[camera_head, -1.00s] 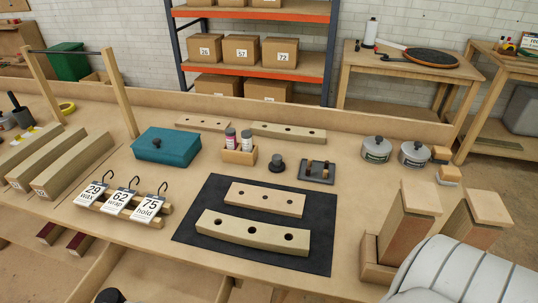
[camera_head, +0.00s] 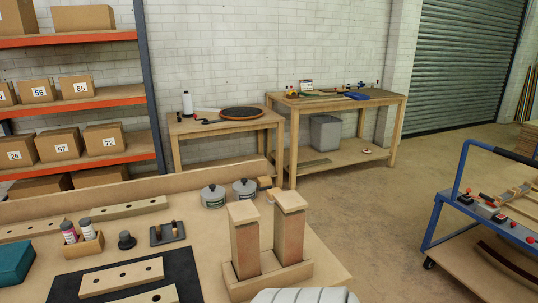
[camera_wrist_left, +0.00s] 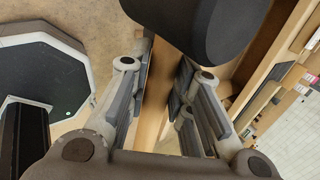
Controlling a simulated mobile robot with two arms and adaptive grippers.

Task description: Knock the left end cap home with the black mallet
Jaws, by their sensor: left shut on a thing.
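Two reddish-brown posts stand upright in a wooden holder (camera_head: 262,284) at the front right of the bench in the head view. A pale wooden cap (camera_head: 243,212) tops the left post (camera_head: 246,250), and another pale cap (camera_head: 290,200) tops the right post (camera_head: 289,238). I cannot tell whether either cap sits fully down. In the left wrist view my left gripper (camera_wrist_left: 165,65) is shut on a pale wooden handle (camera_wrist_left: 154,100). A large black rounded mallet head (camera_wrist_left: 200,22) shows just beyond its fingers. My left gripper is outside the head view. My right gripper is not seen.
Two grey tins (camera_head: 213,196) stand behind the posts. A small rack of bottles (camera_head: 82,243), a black tray (camera_head: 167,234) and a dark mat (camera_head: 180,262) with drilled wooden strips lie to the left. A blue trolley (camera_head: 438,215) stands right, across open floor.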

